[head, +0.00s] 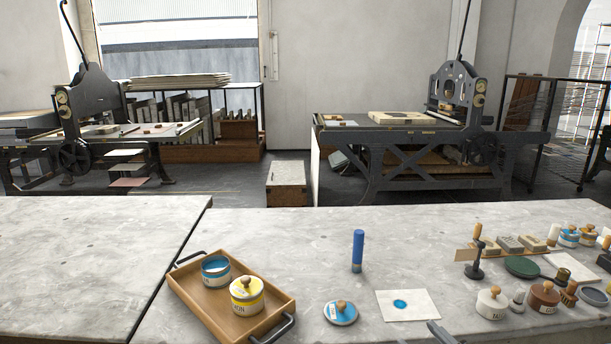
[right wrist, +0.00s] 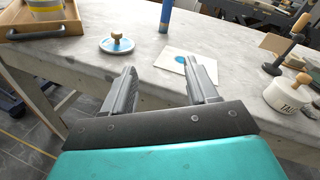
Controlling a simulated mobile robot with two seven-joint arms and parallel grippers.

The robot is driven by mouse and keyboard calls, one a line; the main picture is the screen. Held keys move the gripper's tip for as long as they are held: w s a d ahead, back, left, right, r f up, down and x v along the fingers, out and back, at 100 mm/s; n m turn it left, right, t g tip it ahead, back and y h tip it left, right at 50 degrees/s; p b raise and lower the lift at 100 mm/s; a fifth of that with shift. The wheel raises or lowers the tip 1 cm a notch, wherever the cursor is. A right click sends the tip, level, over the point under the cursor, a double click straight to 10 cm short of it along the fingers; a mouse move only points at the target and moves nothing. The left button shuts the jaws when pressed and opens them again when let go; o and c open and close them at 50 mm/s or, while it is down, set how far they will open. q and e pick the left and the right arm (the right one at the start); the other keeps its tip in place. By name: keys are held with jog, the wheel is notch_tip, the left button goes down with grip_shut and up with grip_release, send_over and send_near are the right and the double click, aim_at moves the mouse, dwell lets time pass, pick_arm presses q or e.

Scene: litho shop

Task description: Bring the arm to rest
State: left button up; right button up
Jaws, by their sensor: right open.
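My right gripper (right wrist: 160,70) is open and empty in the right wrist view, its two grey fingers pointing toward the table's near edge. In the head view only a grey bit of it (head: 440,332) shows at the bottom edge, just below the white sheet with a blue blot (head: 423,310). The sheet lies beyond the fingers in the right wrist view (right wrist: 175,57). A blue lid with a wooden knob (head: 341,313) lies to the left of the sheet. My left gripper is not in view.
A wooden tray (head: 197,303) holds an open blue tin (head: 216,271) and a lidded yellow-banded tin (head: 247,297). A blue tube (head: 358,251) stands upright mid-table. Jars, stone blocks and tools crowd the right, including a white lidded pot (head: 491,304).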

pick_arm(q)
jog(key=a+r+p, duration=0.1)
jog(key=p, duration=0.1)
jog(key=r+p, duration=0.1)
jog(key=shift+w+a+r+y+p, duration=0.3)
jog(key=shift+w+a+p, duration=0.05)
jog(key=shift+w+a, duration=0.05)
pick_arm(e)
jog(key=s+a+f+n+g+h, duration=0.1)
jog(key=s+f+n, duration=0.2)
jog(key=s+n, duration=0.3)
jog(key=s+a+f+n+g+h, duration=0.1)
jog(key=s+f+n, duration=0.3)
jog(key=n, duration=1)
jog(key=s+a+f+n+g+h, duration=0.1)
jog(key=s+a+f+n+g, duration=0.1)
jog(key=s+n, duration=0.6)
jog(key=f+n+g, duration=0.1)
jog(key=n, duration=0.2)
jog(key=shift+f, duration=0.4)
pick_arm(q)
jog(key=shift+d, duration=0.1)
